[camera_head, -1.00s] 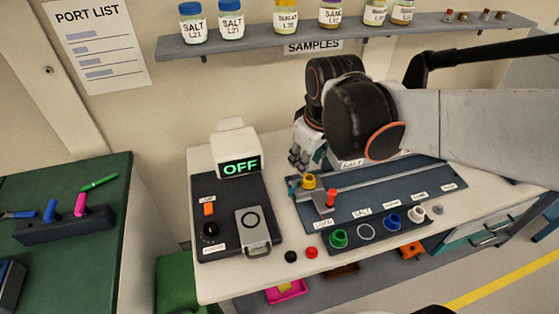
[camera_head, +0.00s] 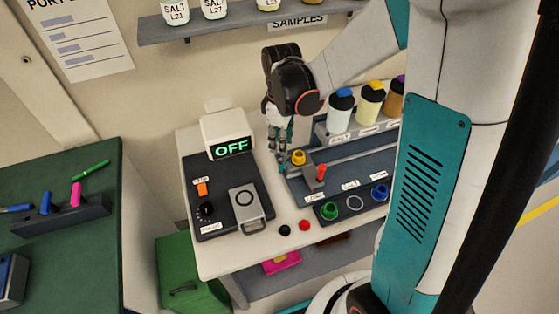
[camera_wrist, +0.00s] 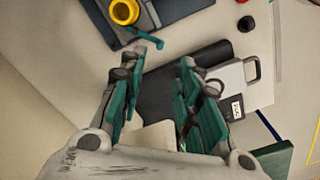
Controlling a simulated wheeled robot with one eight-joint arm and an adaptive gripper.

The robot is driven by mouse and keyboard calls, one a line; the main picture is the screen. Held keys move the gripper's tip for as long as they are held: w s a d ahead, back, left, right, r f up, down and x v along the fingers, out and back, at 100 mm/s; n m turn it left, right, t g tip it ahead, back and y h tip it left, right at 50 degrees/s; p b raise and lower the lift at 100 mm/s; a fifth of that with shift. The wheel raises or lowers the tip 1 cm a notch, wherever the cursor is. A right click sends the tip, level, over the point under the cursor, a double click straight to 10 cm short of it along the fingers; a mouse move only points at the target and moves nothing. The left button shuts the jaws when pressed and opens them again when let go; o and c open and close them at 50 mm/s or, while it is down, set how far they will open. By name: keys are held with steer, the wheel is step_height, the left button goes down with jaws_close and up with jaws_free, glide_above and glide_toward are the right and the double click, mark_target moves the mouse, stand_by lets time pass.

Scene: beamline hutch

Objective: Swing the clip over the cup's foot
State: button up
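The yellow cup (camera_head: 298,157) stands at the left end of the dark railed board, and shows at the top of the wrist view (camera_wrist: 125,12). A small teal clip (camera_wrist: 147,38) sticks out beside the cup's foot, apart from the cup's ring as far as I can see. In the head view the clip (camera_head: 283,168) is small and partly hard to make out. My gripper (camera_head: 279,143) points down just left of and behind the cup. In the wrist view its fingers (camera_wrist: 163,62) are apart with nothing between them; the clip lies just beyond the left fingertip.
A red-topped post (camera_head: 320,172) stands on the board right of the cup. Several bottles (camera_head: 340,110) stand in a rack behind. The OFF display box (camera_head: 228,135) and a control panel (camera_head: 215,215) are to the left. My arm covers the right side.

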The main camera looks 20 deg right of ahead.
mark_target(281, 166)
step_height(281, 166, down, 11)
steer(key=shift+r+b, duration=0.2)
steer(key=shift+b, duration=0.95)
steer(key=shift+c, duration=0.3)
jaws_close()
